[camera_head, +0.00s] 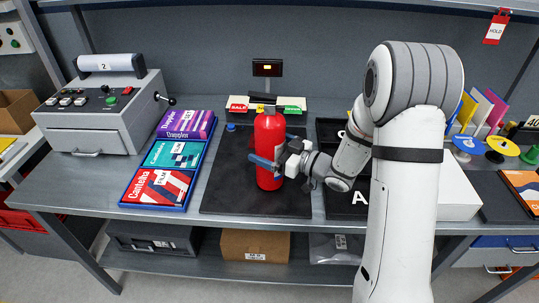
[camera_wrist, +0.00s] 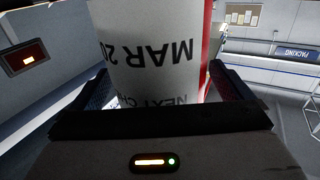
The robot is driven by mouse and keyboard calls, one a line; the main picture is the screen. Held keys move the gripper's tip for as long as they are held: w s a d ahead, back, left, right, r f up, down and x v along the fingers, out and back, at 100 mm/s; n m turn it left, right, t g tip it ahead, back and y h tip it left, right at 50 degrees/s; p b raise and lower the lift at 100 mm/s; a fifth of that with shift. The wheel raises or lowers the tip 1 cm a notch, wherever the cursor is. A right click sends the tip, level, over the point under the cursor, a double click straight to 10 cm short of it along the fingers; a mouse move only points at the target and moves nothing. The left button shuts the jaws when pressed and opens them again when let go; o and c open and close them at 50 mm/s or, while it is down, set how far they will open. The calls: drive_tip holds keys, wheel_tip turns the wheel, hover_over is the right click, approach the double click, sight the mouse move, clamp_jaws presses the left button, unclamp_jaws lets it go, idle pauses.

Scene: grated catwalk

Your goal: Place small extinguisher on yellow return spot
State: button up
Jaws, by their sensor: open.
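The small red extinguisher (camera_head: 268,140) stands upright on the dark mat (camera_head: 230,185) in the middle of the bench. Its white label faces the wrist camera (camera_wrist: 150,50), with printed lettering upside down. My gripper (camera_head: 270,163) reaches in from the right at the cylinder's mid-height. I cannot tell whether either finger touches. No yellow spot that I can clearly identify as the return spot shows.
A blue tray of boxes (camera_head: 126,203) and a grey machine (camera_head: 105,110) stand left. SALE and green tags (camera_head: 265,102) and a small display (camera_head: 267,68) are behind. A black compartment tray (camera_head: 345,210) is right of the mat. Colored discs (camera_head: 503,146) stand far right.

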drive_tip(key=c, duration=2.1)
drive_tip(key=shift+r, duration=0.2)
drive_tip(key=shift+c, duration=0.2)
